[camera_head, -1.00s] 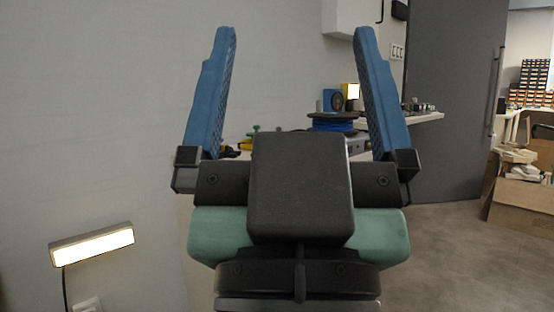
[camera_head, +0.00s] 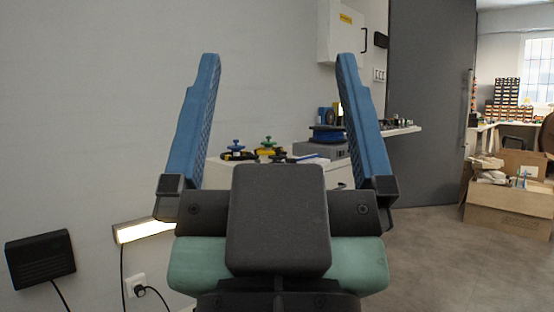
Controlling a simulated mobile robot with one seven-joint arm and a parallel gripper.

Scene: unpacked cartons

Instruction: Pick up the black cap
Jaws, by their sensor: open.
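My gripper (camera_head: 278,58) stands upright in the middle of the view, its two blue fingers spread wide apart with nothing between them. I cannot make out a black cap for certain. Small dark items (camera_head: 238,155) lie on the bench behind the gripper, too small to identify. My gripper's body hides part of the bench.
The bench (camera_head: 215,175) against the wall holds a blue spool (camera_head: 328,134), a grey box and green-and-yellow items (camera_head: 268,147). A lit lamp (camera_head: 143,231) and a black box (camera_head: 40,260) are at lower left. Open cartons (camera_head: 508,205) stand right; floor between is clear.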

